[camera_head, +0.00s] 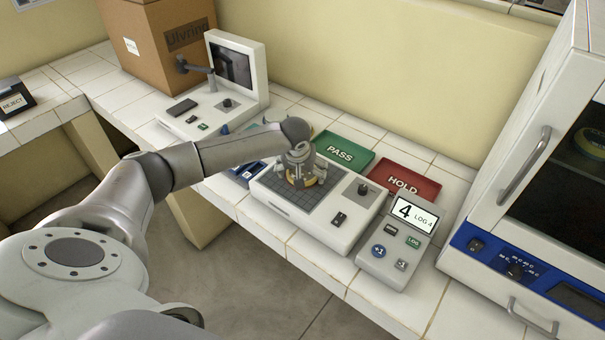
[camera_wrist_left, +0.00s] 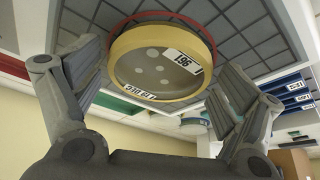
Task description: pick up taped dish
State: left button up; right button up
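The taped dish (camera_head: 309,183) is a round, shallow dish with a yellow band. It sits on the dark gridded plate of a white device (camera_head: 328,222) in the head view. In the left wrist view the dish (camera_wrist_left: 160,75) shows pale spots inside and white labels on its rim. My left gripper (camera_head: 299,179) is over the plate, directly above the dish. In the left wrist view its fingers (camera_wrist_left: 160,88) are spread on either side of the dish, with a visible gap at each side. My right gripper is not in view.
A green PASS tray (camera_head: 342,152) and a red HOLD tray (camera_head: 405,184) lie behind the device. A log counter (camera_head: 397,245) reading 4 stands to its right, beside an incubator (camera_head: 535,170). A monitor station (camera_head: 213,105) and cardboard box (camera_head: 160,40) are at the back left.

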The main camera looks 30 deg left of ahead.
pick_arm(q)
jog(key=c, duration=0.7)
jog(key=shift+c, duration=0.2)
jog(key=shift+r, duration=0.15)
